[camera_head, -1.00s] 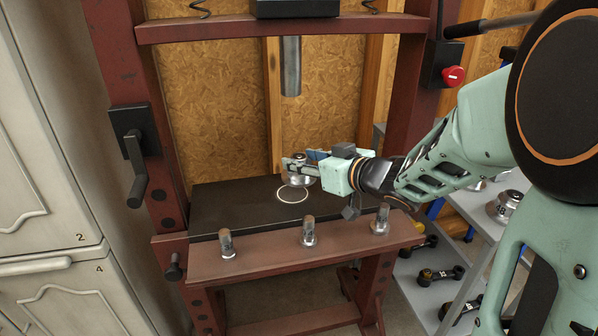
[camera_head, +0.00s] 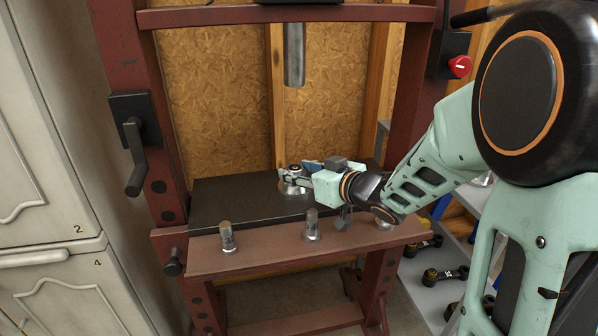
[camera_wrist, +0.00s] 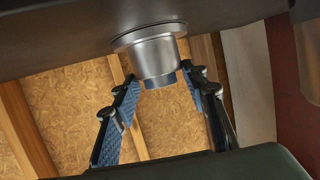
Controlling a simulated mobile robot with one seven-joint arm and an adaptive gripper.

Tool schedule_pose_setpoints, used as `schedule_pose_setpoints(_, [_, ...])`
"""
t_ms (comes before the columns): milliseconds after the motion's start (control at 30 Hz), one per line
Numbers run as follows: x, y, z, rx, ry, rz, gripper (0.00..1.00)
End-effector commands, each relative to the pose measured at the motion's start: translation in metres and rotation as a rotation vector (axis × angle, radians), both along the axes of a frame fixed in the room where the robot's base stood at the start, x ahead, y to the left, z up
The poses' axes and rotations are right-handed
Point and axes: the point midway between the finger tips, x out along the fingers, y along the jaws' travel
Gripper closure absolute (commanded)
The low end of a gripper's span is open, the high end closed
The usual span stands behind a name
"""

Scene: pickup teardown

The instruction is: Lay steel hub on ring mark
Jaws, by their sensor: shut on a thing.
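The steel hub (camera_head: 292,189) is a silver flanged cylinder on the black press plate (camera_head: 228,205). My gripper (camera_head: 294,174) reaches in from the right and is shut on the hub. In the wrist view the hub (camera_wrist: 152,56) shows between the blue-padded fingers of my gripper (camera_wrist: 158,82), its wide flange against or very close to the dark plate. The ring mark is not visible now; the hub covers the spot where it showed. I cannot tell how exactly the hub is centred on it.
A vertical steel press ram (camera_head: 294,55) hangs above the plate, behind my gripper. Several metal pins, one of them here (camera_head: 227,237), stand on the red front beam (camera_head: 265,255). A grey shelf cart with parts stands at right. The plate's left side is clear.

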Motion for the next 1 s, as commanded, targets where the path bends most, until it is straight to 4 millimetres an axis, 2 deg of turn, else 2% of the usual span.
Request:
schedule_pose_setpoints(33, [0.001, 0.000, 0.000, 0.003, -0.005, 0.000, 1.00])
schedule_pose_setpoints(67, [0.000, 0.000, -0.002, 0.000, 0.001, 0.000, 0.57])
schedule_pose_setpoints(200, [0.000, 0.000, -0.002, 0.000, 0.001, 0.000, 0.42])
schedule_pose_setpoints(567, [0.000, 0.000, 0.004, 0.000, 0.000, 0.000, 0.42])
schedule_pose_setpoints(667, [-0.010, -0.010, 0.008, -0.001, 0.001, -0.004, 0.42])
schedule_pose_setpoints(1000, [-0.063, -0.054, 0.030, -0.001, 0.000, -0.005, 0.42])
